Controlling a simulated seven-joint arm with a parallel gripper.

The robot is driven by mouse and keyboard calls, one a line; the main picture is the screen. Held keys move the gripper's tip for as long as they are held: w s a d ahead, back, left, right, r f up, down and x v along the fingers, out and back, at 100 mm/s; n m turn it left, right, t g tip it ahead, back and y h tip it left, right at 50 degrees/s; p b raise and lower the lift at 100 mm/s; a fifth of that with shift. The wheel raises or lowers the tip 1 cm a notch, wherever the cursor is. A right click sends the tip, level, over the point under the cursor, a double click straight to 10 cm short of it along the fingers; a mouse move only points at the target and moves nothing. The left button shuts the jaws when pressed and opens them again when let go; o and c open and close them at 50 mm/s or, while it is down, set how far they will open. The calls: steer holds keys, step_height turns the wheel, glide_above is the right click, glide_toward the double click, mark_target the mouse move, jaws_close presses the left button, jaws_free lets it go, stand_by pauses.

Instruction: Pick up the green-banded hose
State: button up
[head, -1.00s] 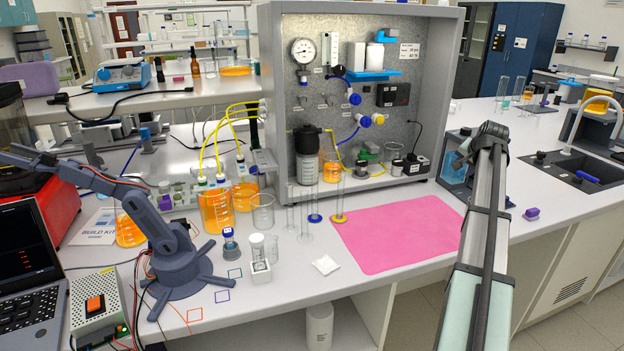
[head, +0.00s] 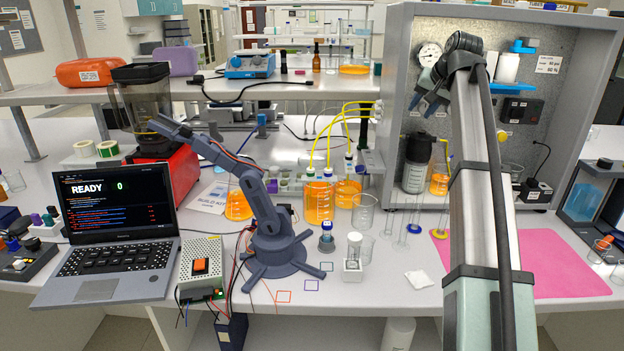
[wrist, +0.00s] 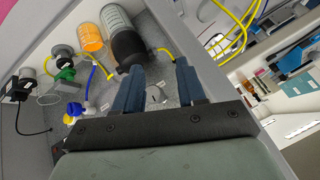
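Several yellow hoses (head: 337,125) arc from the left side of the grey cabinet (head: 392,100) down to bottles of orange liquid (head: 319,200). They also show at the upper right of the wrist view (wrist: 240,28). I cannot make out a green band on any of them. My gripper (head: 424,100) is in front of the cabinet, near the gauge (head: 429,54), to the right of and apart from the hoses. In the wrist view its two blue fingers (wrist: 159,67) are spread with nothing held between them.
A black-capped bottle (head: 415,165) stands inside the cabinet. A small grey robot arm (head: 272,225) stands left of the orange bottles, with a laptop (head: 110,235) beyond it. A pink mat (head: 560,258) lies at the right. Glass cylinders stand before the cabinet.

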steer(key=a+f+n+g, duration=0.1)
steer(key=a+f+n, duration=0.1)
steer(key=a, duration=0.5)
steer(key=a+f+n+g, duration=0.1)
steer(key=a+f+n, duration=0.15)
steer(key=a, duration=0.55)
steer(key=n+g, duration=0.1)
steer(key=n, duration=0.4)
glide_toward(311, 169)
steer(key=x, duration=0.9)
steer(key=shift+f, duration=0.15)
steer(key=shift+c, duration=0.5)
jaws_close()
